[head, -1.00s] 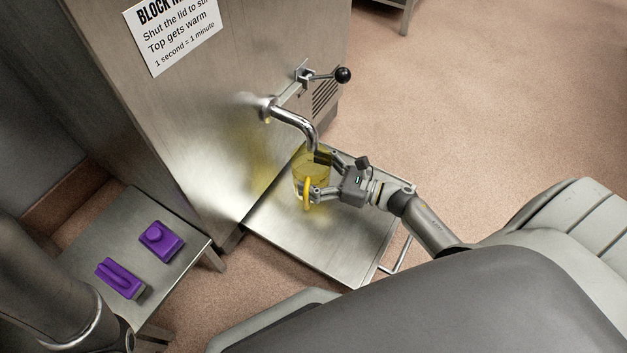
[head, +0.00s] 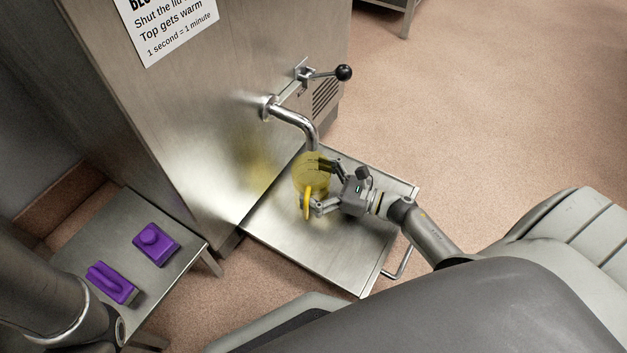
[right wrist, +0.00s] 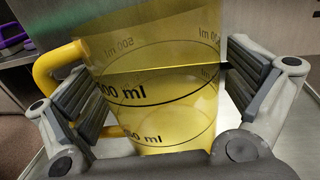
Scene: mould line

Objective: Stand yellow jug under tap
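The see-through yellow jug (head: 312,176) is upright just below the bent metal tap (head: 297,118), its rim close to the spout. In the right wrist view the jug (right wrist: 160,95) shows black volume marks and a solid yellow handle (right wrist: 50,75) on the left. My right gripper (head: 326,185) has its two fingers on opposite sides of the jug, pads against its wall. I cannot tell whether the jug's base touches the steel shelf (head: 350,260) below. My left gripper is not in view; only my left arm shows at lower left.
A lever with a black knob (head: 344,72) sticks out above the tap on the steel cabinet (head: 190,120). Two purple things, a knobbed block (head: 156,245) and a handled one (head: 110,284), lie on a low steel table (head: 80,262) at left. The shelf's front is bare.

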